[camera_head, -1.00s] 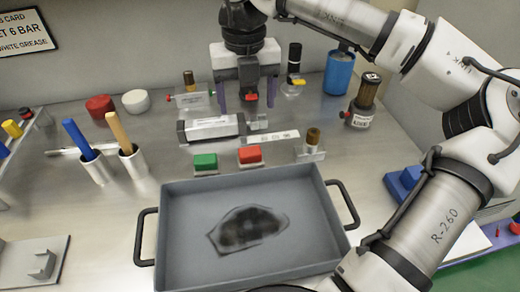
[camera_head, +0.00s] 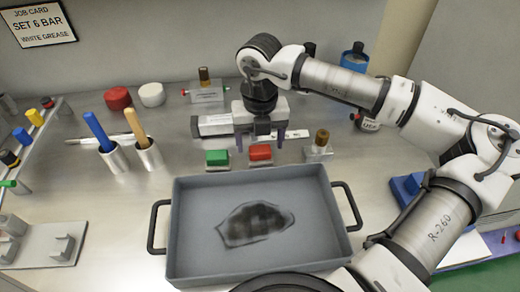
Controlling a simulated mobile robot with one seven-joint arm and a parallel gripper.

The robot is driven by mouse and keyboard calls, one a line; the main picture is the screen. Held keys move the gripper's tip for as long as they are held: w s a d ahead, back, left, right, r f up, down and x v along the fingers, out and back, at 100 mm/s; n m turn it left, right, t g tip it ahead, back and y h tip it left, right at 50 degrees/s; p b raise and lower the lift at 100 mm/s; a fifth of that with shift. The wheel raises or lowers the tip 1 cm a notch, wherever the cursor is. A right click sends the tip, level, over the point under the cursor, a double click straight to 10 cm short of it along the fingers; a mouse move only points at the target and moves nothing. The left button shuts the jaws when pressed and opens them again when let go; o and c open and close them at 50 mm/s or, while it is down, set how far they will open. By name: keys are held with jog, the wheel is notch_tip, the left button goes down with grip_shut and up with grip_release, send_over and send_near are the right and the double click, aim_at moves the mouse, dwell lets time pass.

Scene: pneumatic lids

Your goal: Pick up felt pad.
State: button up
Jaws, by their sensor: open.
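I cannot tell for sure which thing is the felt pad. A dark, ragged-edged flat patch (camera_head: 256,222) lies on the floor of the grey tray (camera_head: 195,262); it could be a pad or a stain. A green block (camera_head: 217,157) and a red block (camera_head: 260,152) sit on small metal bases behind the tray. My gripper (camera_head: 260,146) points down with its two purple fingers apart and nothing between them.
The tray has a black handle on each side. Two metal cups (camera_head: 113,159) with blue and tan handles stand at left. Red (camera_head: 117,98) and white (camera_head: 151,94) round pieces sit at the back. A brown-knobbed fitting (camera_head: 319,147) stands right of the red block.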

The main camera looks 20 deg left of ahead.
aim_at(260, 149)
jog(key=shift+f, duration=1.15)
jog(key=c, duration=1.1)
jog(key=shift+r, duration=0.15)
notch_tip(260, 149, up, 20)
jog(key=b, duration=0.3)
jog(key=o, duration=0.4)
jog(key=shift+c, duration=1.4)
